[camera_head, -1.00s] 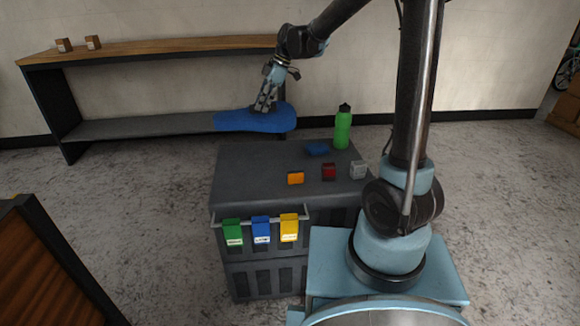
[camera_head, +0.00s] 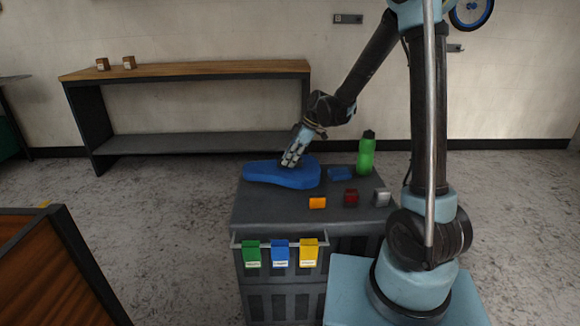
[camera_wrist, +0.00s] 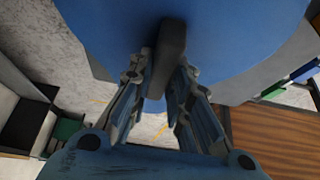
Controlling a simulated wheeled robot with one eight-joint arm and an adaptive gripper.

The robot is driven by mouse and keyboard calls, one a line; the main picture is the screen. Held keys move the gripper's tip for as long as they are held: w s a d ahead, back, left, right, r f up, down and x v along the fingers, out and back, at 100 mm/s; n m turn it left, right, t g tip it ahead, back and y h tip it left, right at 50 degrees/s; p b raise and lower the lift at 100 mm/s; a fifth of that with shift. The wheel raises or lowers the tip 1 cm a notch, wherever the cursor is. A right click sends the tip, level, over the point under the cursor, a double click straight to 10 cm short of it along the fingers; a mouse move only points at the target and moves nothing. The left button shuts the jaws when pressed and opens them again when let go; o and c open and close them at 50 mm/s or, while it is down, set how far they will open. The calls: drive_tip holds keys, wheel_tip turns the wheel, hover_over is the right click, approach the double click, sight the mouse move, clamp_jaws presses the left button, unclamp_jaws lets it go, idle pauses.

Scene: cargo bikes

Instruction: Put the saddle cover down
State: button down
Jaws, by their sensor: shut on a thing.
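The blue saddle cover (camera_head: 282,175) is at the back left of the dark grey cart top (camera_head: 262,212) in the head view. Its narrow end points left, past the cart's edge. I cannot tell whether it touches the top or hangs just above it. My gripper (camera_head: 291,163) reaches down onto the cover from above. In the wrist view, my gripper (camera_wrist: 165,75) is shut on a dark raised part of the saddle cover (camera_wrist: 235,35), whose blue surface fills the upper picture. The fingertips are partly hidden there.
Green, blue and yellow bins (camera_head: 308,252) hang in front. A wooden-topped shelf (camera_head: 190,70) stands behind. The cart's front left is clear.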

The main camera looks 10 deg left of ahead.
drive_tip(key=shift+f, duration=1.35)
drive_tip(key=c, duration=1.5)
unclamp_jaws()
